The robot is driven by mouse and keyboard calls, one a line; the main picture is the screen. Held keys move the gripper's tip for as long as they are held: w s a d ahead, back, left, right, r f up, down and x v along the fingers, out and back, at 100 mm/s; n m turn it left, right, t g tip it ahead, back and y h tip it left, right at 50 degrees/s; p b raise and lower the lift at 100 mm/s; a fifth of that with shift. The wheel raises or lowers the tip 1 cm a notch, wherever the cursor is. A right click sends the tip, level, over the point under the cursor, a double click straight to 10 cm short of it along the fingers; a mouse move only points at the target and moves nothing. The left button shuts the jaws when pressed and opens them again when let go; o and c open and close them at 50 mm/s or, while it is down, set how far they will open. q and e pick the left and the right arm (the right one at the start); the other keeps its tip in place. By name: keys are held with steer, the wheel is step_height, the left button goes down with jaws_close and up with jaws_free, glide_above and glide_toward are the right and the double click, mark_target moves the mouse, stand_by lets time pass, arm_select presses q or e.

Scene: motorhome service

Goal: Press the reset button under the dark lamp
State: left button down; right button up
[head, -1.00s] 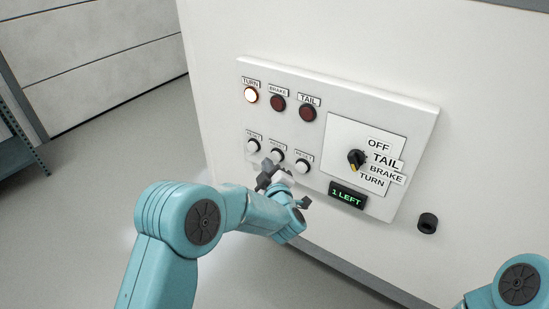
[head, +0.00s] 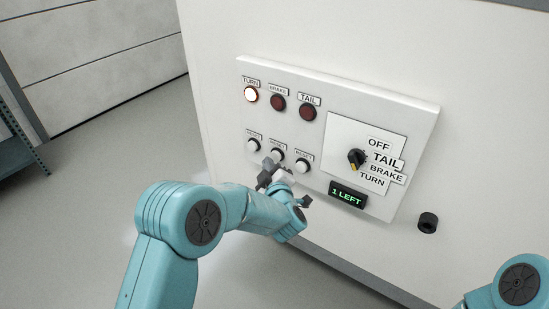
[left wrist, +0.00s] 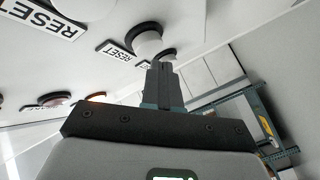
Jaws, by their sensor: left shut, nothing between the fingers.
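The TURN lamp (head: 250,94) glows white. The BRAKE lamp (head: 278,102) and TAIL lamp (head: 308,113) are dark red. Below them are three white reset buttons: left (head: 253,145), middle (head: 277,153) and right (head: 301,165). My left gripper (head: 268,168) is shut and empty, just below the left and middle buttons in the head view. In the left wrist view its closed fingers (left wrist: 164,82) point at the panel, near a white button (left wrist: 147,42) with a RESET label (left wrist: 121,55); another button lies partly behind it. Contact cannot be told. My right gripper is out of view.
A rotary knob (head: 357,159) sits beside the words OFF, TAIL, BRAKE and TURN. A green display (head: 347,195) reads "1 LEFT". A black round fitting (head: 428,222) sticks out at the right. Clear floor lies left of the cabinet.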

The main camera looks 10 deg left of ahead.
arm_select(q)
steer(key=shift+w+d, duration=0.1)
steer(key=shift+w, duration=0.2)
steer(key=shift+w+d, duration=0.15)
steer(key=shift+w, duration=0.25)
stand_by(0.6)
steer(key=shift+s+b, duration=0.1)
steer(key=shift+b, duration=0.25)
steer(key=shift+s+a+b, duration=0.3)
steer(key=shift+s, duration=0.45)
steer(key=s, duration=0.1)
steer(key=s+a+b, duration=0.1)
steer(key=s, duration=0.1)
steer(key=s+b, duration=0.1)
steer(key=shift+s+a, duration=0.35)
stand_by(0.4)
